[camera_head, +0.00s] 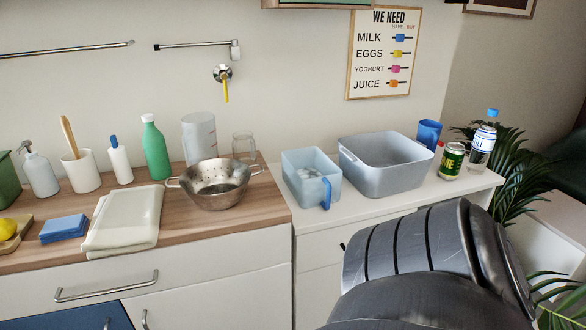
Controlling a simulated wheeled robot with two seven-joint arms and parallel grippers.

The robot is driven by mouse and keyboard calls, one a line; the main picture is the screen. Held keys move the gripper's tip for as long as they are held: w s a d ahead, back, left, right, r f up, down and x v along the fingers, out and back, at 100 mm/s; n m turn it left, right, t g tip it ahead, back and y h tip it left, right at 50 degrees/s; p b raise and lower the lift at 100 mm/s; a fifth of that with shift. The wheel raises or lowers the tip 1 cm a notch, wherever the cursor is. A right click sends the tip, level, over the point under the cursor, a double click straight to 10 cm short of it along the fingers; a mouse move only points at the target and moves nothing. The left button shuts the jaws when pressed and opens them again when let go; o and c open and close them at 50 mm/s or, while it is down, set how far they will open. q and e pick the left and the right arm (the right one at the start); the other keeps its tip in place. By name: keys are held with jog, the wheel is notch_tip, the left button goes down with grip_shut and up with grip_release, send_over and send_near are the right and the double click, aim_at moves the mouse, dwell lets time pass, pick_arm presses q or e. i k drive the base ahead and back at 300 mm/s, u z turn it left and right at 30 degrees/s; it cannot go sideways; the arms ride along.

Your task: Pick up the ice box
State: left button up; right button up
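A translucent light-blue box (296,186) with whitish pieces inside, which look like ice, stands on the white counter right of the wooden worktop. A blue handle (326,193) shows at its front right side. A larger grey-blue open tub (385,178) stands right beside it; its inside looks empty. The light-blue box fits the ice box best. A dark, ribbed arm link of mine fills the lower right, in front of the white counter. Neither of my grippers shows in the head view.
On the wooden worktop stand a steel colander (215,187), a clear measuring jug (199,139), a green bottle (155,150) and a folded cloth (124,218). A blue cup (428,134), a green can (451,161) and a water bottle (481,148) stand right of the tub. A plant (512,165) is beyond.

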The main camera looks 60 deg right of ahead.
aim_at(313, 179)
jog(key=z, duration=0.75)
jog(key=i, duration=0.9)
jog(key=z, duration=0.95)
